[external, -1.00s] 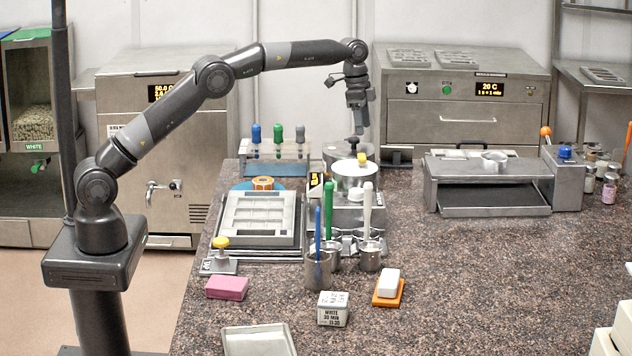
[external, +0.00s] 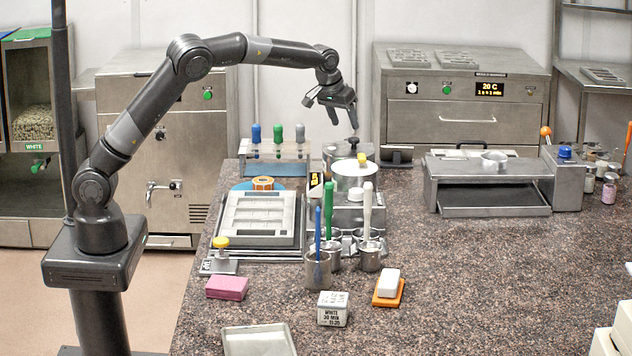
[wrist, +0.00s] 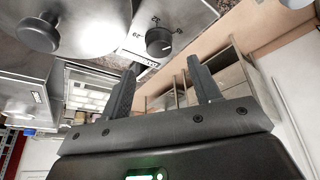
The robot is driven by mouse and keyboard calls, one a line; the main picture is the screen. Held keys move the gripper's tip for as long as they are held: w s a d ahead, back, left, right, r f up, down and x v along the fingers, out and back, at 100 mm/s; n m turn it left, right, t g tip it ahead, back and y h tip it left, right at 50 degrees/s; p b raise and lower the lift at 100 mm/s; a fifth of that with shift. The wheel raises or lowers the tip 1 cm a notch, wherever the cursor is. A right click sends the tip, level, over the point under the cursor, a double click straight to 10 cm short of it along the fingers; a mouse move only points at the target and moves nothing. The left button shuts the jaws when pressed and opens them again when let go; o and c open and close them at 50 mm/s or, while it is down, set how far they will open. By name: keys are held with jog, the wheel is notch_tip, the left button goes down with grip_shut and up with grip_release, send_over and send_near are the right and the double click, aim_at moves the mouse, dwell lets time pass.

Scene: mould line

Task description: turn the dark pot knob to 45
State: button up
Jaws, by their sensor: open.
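The pot with a dark lid knob (external: 353,143) stands at the back of the counter's pot unit. In the wrist view, its pale round lid with a dark lid knob (wrist: 38,33) is at the upper left. A dark round dial knob (wrist: 158,42) with a light pointer line and printed marks around it sits on a metal face at the top centre. My gripper (external: 343,118) is open and empty, tilted above and behind the pot. In the wrist view, my gripper (wrist: 161,64) has its fingers apart, with the dial beyond the gap, not touched. The dial is not discernible in the external view.
A second pot with a yellow lid knob (external: 362,158) stands just in front. A rack with coloured-handled tools (external: 278,145) is to the left. A steel oven (external: 465,100) stands behind to the right.

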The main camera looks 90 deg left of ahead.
jog(key=x, duration=0.6)
jog(key=shift+f, duration=0.15)
jog(key=shift+c, duration=0.3)
jog(key=c, duration=0.9)
jog(key=shift+w+n, duration=0.1)
jog(key=shift+n, duration=0.6)
jog(key=shift+c, duration=0.2)
jog(key=o, duration=1)
jog(key=v, duration=1.1)
jog(key=shift+d, duration=0.15)
jog(key=shift+w, duration=0.1)
